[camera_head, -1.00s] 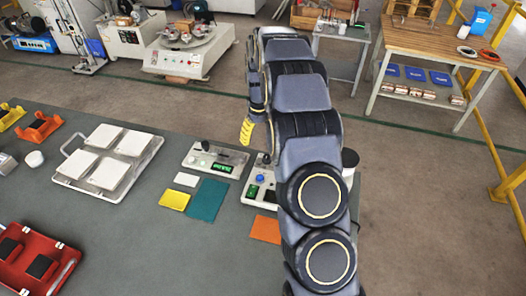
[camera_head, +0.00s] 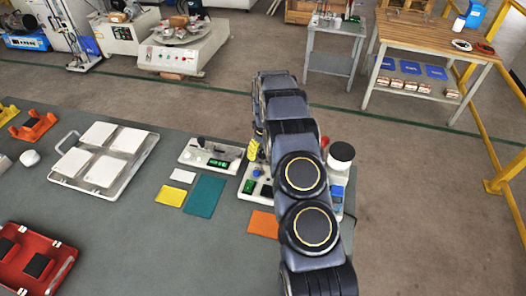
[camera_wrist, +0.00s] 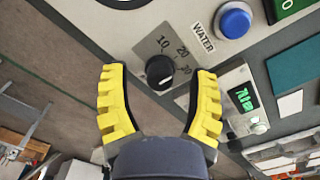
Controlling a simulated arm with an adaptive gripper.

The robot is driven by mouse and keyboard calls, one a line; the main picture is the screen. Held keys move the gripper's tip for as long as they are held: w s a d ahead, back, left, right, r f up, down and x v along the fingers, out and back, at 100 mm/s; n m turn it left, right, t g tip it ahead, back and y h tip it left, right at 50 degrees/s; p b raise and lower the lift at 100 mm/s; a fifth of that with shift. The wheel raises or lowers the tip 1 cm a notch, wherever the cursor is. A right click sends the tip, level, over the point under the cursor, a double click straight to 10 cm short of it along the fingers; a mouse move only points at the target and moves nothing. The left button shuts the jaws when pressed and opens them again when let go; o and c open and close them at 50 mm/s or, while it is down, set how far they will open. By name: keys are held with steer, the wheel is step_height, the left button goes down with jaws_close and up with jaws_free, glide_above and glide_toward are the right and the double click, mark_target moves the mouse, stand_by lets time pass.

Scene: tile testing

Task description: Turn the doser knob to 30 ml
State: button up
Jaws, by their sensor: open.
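The doser knob (camera_wrist: 160,72) is small, round and black, on a pale panel in the wrist view. The numbers 10, 20 and 30 curve along its upper and right side. A pale pointer mark shows on it, but I cannot read its setting surely. My gripper (camera_wrist: 157,76) is open, with one yellow finger on each side of the knob and a gap to both. In the head view my gripper (camera_head: 253,151) is over the doser panel (camera_head: 247,186), which my arm partly covers. The knob is hidden there.
A blue button (camera_wrist: 235,20) and a WATER label (camera_wrist: 203,37) sit right of the knob. A second device with a green display (camera_head: 217,163) stands left of the doser. Coloured tiles (camera_head: 204,197) lie in front.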

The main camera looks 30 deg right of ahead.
jaws_close()
steer(key=shift+m, duration=0.4)
steer(key=m, duration=0.3)
steer(key=shift+f+m, duration=0.1)
steer(key=shift+m, duration=2.5)
jaws_free()
